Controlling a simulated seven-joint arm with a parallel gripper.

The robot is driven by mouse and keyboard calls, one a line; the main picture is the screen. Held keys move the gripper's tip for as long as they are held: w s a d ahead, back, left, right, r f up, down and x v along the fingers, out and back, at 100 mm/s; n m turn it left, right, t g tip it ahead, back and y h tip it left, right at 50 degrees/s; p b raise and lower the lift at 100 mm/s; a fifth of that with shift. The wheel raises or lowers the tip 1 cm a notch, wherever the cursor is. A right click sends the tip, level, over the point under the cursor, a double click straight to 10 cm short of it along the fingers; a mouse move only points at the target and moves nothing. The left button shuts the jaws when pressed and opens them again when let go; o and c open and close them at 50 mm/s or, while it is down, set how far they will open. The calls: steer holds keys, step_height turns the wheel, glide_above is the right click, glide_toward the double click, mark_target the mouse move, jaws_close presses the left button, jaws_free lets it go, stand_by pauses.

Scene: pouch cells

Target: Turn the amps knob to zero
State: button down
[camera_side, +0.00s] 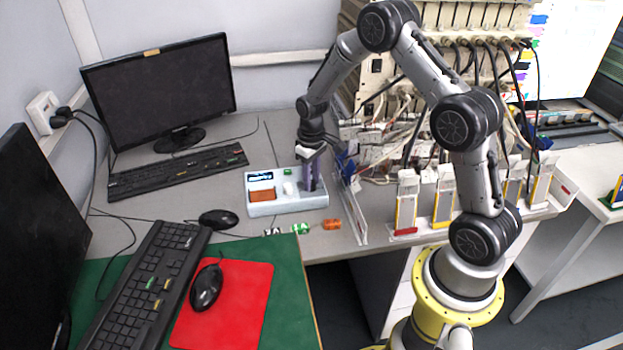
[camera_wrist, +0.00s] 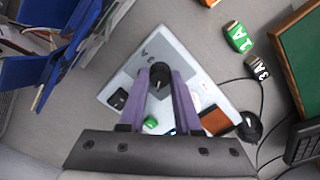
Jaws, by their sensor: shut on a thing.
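A white meter box (camera_side: 262,208) with a dark display, an orange block and a green piece lies on the grey desk in the side view. Its pale panel (camera_wrist: 178,56) shows in the wrist view, with "3A" printed near a black round knob (camera_wrist: 160,72). My gripper (camera_wrist: 160,80) has its two purple fingers on either side of this knob, shut on it. In the side view my gripper (camera_side: 311,184) points down at the right end of the box, and the knob is hidden there. The knob's pointer is too small to read.
Green "1A" (camera_wrist: 238,38) and black "3A" (camera_wrist: 257,67) blocks lie beside the box. An orange block (camera_side: 332,224) sits near the desk edge. A clear upright panel (camera_side: 352,208) and a cable-filled rack (camera_side: 440,40) stand right; a mouse (camera_side: 218,219) and keyboard (camera_side: 180,172) lie left.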

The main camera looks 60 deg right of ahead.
steer(key=n, duration=0.6)
steer(key=shift+r+n, duration=0.1)
steer(key=shift+n, duration=0.2)
steer(key=n, duration=0.5)
steer(key=shift+w, duration=0.1)
stand_by(0.3)
steer(key=c, duration=0.6)
jaws_free()
step_height(320, 180, up, 14)
